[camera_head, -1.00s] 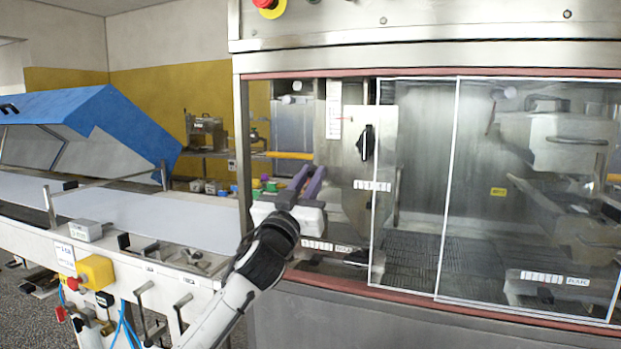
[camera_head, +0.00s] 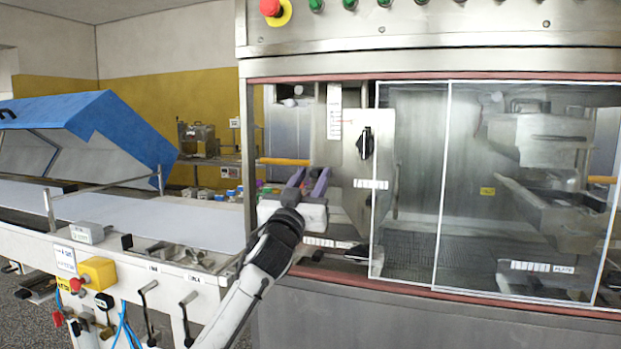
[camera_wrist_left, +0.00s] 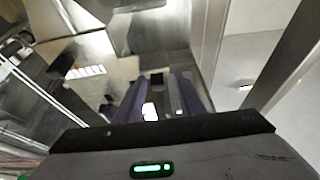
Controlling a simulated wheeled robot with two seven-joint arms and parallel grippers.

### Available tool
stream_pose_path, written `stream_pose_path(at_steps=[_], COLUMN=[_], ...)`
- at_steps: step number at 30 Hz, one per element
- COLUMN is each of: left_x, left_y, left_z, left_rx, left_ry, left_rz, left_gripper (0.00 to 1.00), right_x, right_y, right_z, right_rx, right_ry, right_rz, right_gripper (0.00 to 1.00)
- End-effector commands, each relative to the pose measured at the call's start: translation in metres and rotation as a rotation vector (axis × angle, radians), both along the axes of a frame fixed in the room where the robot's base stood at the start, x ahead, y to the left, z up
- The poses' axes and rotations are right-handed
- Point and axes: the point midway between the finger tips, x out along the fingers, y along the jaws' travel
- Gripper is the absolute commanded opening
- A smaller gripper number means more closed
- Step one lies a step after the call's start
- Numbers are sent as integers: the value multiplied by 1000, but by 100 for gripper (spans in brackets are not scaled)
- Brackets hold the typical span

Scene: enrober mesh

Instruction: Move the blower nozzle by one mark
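A metal blower housing (camera_head: 340,165) stands behind the left part of the machine opening, with a black knob (camera_head: 366,143) on its plate. A white marked scale strip (camera_head: 370,184) is on the plate, and another strip (camera_head: 333,243) lies lower down. I cannot tell for sure which part is the nozzle. My left gripper (camera_head: 308,180) is at the open left side of the machine, left of the plate. Its two purple-grey fingers stand apart with nothing clearly held. They also show in the left wrist view (camera_wrist_left: 160,98), with a scale strip (camera_wrist_left: 85,72) to their left. My right gripper is not in view.
Clear sliding panels (camera_head: 448,190) in white frames cover the machine's middle and right. A steel post (camera_head: 247,150) stands left of my gripper. A conveyor belt (camera_head: 150,218) with a raised blue cover (camera_head: 110,115) is at left. A yellow bar (camera_head: 285,161) passes behind the fingers.

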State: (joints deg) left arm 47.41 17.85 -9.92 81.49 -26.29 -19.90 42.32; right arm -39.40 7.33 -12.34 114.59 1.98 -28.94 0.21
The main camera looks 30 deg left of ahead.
Motion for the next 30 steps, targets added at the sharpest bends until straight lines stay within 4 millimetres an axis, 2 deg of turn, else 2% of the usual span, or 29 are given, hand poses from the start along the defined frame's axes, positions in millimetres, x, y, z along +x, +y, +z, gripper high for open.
stream_pose_path(at_steps=[11, 14, 24, 30], left_x=[-5, -15, -71, -91], left_y=[-3, -4, -11, -14], left_z=[0, -5, -28, -36], left_rx=[0, 1, 0, 0], left_ry=[-6, -7, -5, -4], left_rz=[-6, -5, -4, -2], left_gripper=[36, 36, 36, 36], right_x=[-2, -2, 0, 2], right_y=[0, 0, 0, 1], right_z=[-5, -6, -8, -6], right_rx=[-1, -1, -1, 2], right_ry=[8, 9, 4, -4], right_rz=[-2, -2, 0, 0], right_gripper=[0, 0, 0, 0])
